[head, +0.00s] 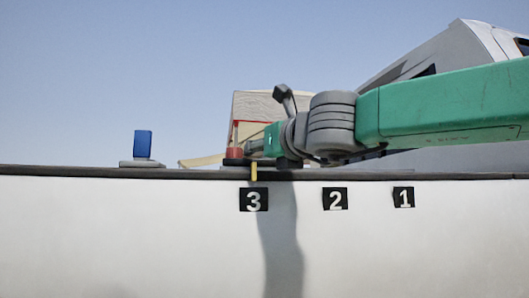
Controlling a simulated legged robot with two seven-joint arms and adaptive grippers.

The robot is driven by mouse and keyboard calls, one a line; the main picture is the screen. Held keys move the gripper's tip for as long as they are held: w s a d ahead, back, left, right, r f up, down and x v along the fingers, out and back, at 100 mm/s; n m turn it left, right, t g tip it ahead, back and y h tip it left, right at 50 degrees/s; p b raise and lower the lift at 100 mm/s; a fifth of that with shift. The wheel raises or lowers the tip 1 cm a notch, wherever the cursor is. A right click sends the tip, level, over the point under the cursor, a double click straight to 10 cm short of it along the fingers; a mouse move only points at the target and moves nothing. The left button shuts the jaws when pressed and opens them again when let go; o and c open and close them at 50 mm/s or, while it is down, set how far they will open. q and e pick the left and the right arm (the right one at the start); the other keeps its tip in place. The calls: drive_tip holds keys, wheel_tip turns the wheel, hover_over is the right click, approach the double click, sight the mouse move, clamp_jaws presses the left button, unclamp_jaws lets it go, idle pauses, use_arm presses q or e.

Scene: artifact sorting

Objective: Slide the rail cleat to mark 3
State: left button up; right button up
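The rail cleat is a low dark piece with a red cylinder (234,153) on its left part and a yellow tab (254,172) hanging from its front. It sits on the dark rail (70,171), and the yellow tab is right above mark 3 (254,200). Mark 2 (335,199) and mark 1 (403,197) are farther right. My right gripper (253,147) is at the cleat, just right of the red cylinder. Its fingers are small and partly hidden, so I cannot tell if they grip. My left gripper is not in view.
A blue block (143,144) on a grey base stands on the rail at the left. The rail between it and the cleat is clear. A beige structure (258,105) and a large grey-white shape (455,55) are behind my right arm.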

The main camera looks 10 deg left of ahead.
drive_tip(key=v, duration=1.2)
drive_tip(key=shift+w, duration=0.1)
